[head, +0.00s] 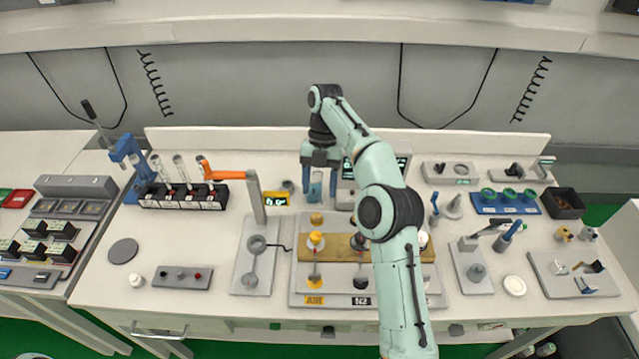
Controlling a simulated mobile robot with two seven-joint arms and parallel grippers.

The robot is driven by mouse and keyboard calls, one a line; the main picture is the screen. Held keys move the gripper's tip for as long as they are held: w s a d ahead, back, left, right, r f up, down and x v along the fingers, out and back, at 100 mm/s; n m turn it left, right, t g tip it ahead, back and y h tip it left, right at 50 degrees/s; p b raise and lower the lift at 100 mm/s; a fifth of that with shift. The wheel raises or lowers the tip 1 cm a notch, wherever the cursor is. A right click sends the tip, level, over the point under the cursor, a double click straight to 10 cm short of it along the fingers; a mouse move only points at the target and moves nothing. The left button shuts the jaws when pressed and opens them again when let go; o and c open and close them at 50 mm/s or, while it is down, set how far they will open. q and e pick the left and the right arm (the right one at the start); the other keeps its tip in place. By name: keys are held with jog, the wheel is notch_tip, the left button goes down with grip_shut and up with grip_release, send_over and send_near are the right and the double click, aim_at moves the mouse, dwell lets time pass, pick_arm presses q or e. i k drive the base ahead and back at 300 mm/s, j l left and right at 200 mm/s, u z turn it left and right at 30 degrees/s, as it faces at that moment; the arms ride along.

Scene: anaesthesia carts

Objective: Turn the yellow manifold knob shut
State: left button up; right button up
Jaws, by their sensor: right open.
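The yellow manifold knob (316,238) sits on the brown strip of the manifold panel (335,300), in the column above the yellow AIR label. A small yellow-orange piece (314,282) is lower in the same column. My right gripper (319,196) points down behind the knob, farther up the bench and apart from it. Its fingers are open, and a teal object shows between or behind them; I cannot tell whether they touch it. My right forearm hides part of the manifold to the right of the dark N2 knob. My left gripper is out of view.
An orange-handled lever on a grey post (255,196) stands left of the manifold. A rack of tubes (183,196) is farther left. A small display (403,165) stands behind my arm. A grey plate with a round fitting (250,268) lies close beside the manifold's left edge.

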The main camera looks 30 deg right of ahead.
aim_at(316, 237)
jog(key=k+j, duration=0.8)
